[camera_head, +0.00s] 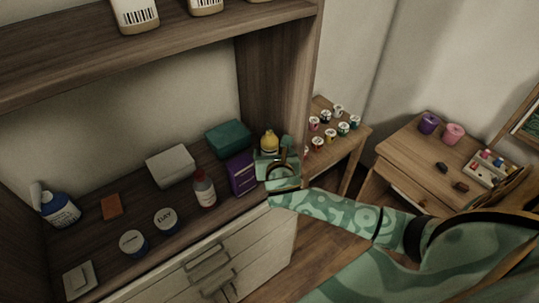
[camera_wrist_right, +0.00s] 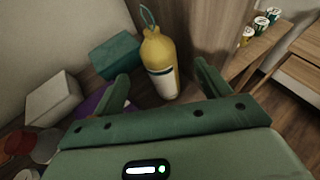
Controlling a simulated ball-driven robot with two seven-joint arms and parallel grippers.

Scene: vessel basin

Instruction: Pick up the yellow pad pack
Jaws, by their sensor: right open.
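The yellow pad pack (camera_head: 269,142) is a yellow cylinder standing upright at the right end of the shelf surface, near the side panel. In the right wrist view the pack (camera_wrist_right: 160,62) shows a white label and a teal loop at its top. My right gripper (camera_head: 275,152) is open in front of it and hides its lower part in the head view. In the right wrist view the open fingers (camera_wrist_right: 161,76) appear on either side of the pack's lower half, with nothing held. I cannot tell whether they touch it. My left gripper is not in view.
A purple box (camera_head: 242,174) stands just left of my right gripper, and a teal box (camera_head: 228,138) lies behind it. The wooden side panel (camera_head: 280,80) rises close on the right.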

